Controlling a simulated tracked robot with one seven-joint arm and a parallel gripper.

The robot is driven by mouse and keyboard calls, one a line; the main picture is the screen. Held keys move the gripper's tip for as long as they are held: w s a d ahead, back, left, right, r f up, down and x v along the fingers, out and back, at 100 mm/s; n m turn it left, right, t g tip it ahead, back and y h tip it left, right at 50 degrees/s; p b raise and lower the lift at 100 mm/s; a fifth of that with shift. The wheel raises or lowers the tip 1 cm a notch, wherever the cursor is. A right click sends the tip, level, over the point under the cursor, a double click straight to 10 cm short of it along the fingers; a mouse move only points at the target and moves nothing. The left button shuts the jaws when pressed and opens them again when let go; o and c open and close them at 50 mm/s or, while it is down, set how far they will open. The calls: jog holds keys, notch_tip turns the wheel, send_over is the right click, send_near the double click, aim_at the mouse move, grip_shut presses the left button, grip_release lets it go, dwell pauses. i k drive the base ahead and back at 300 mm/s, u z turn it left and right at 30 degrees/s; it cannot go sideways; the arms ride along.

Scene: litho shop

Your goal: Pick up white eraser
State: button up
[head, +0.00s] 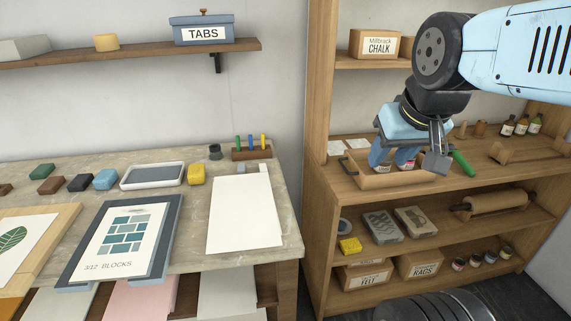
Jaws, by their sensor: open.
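I cannot single out a white eraser for certain. A small pale block (265,168) sits at the top edge of the white paper sheet (245,218) on the worktable, beside a small grey block (240,168). My gripper (407,163) is open and points down over a shallow wooden tray (375,183) on the shelf unit at right, well away from those blocks. Small red-and-white items (405,162) show between or behind the fingers. The fingers hide part of the tray, and I cannot tell whether they touch anything.
A green cylinder (463,163) lies right of my gripper. The wooden shelf upright (319,110) stands between table and gripper.

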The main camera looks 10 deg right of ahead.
aim_at(262, 167)
jog(key=z, duration=0.3)
jog(key=k, duration=1.05)
jog(key=u, duration=0.85)
jog(key=i, duration=1.5)
jog(key=z, duration=0.05)
